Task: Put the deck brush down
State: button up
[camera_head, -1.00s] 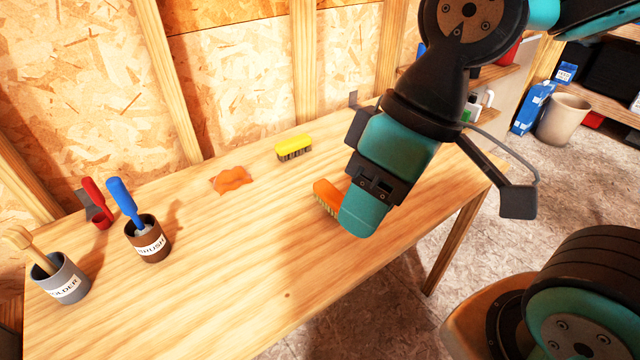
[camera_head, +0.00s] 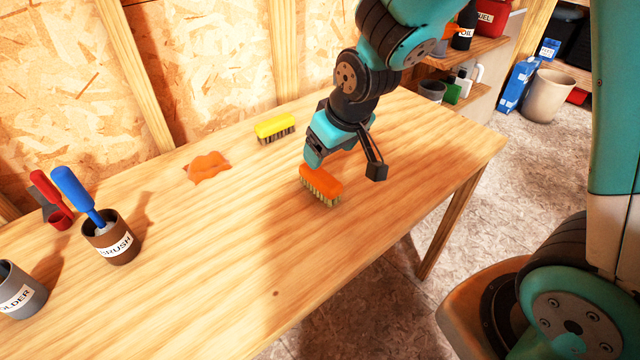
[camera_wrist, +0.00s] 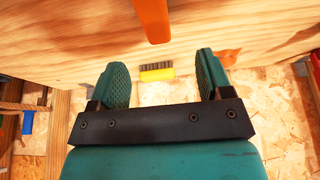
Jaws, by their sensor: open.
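An orange brush (camera_head: 321,181) stands bristles down on the wooden workbench (camera_head: 240,260). It is the brush nearest my gripper; no label shows that it is the deck brush. My gripper (camera_head: 313,160) is just behind and above it, and I cannot tell whether they touch. In the wrist view my gripper (camera_wrist: 161,60) has its two teal fingers wide apart with nothing clamped between them. The orange brush (camera_wrist: 151,18) shows there at the top edge, beyond the fingertips. A yellow brush (camera_head: 275,127) sits farther back, and also shows in the wrist view (camera_wrist: 157,74).
An orange cloth or patch (camera_head: 207,167) lies flat left of the brushes. A brown cup (camera_head: 112,240) with a blue-handled brush, a grey cup (camera_head: 20,290) and a red-handled tool (camera_head: 50,195) stand at the left. The bench front is clear. Shelves with bottles (camera_head: 462,85) are behind right.

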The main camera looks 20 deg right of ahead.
aim_at(321, 174)
jog(key=x, duration=0.9)
jog(key=d+x, duration=0.1)
jog(key=x, duration=0.1)
jog(key=shift+s+f, duration=0.1)
jog(key=shift+f, duration=0.05)
jog(key=shift+a+f, duration=0.15)
jog(key=shift+f, duration=0.35)
jog(key=shift+f, duration=0.1)
jog(key=c, duration=1.1)
